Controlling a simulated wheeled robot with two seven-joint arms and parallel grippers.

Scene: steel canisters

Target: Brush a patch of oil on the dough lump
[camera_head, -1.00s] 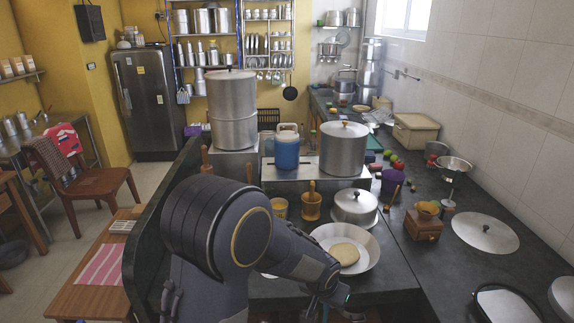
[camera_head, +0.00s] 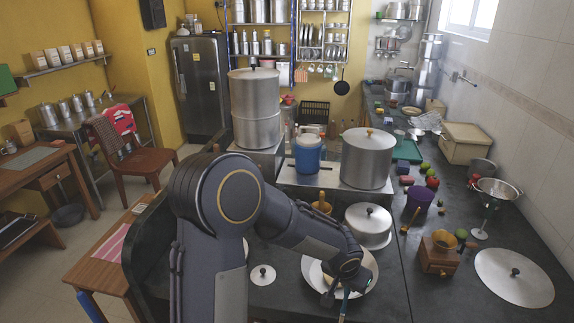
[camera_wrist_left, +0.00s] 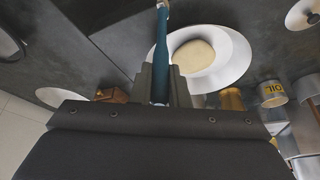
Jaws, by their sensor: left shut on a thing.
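My left gripper (camera_wrist_left: 161,86) is shut on a teal-handled brush (camera_wrist_left: 160,52). The brush points up toward the top edge of the wrist view, where its far end is cut off. The pale round dough lump (camera_wrist_left: 193,56) lies in a wide white plate (camera_wrist_left: 236,66), just right of the brush in that view. In the head view, my left gripper (camera_head: 338,284) is over the plate (camera_head: 312,270) and hides most of the dough. My right gripper is not in view.
A lidded pot (camera_head: 369,226) stands just behind the plate. A wooden grinder (camera_head: 438,256) and a large lid (camera_head: 513,277) lie to the right. A small white lid (camera_head: 263,275) lies left of the plate. The dark counter (camera_head: 390,300) is clear at the front right.

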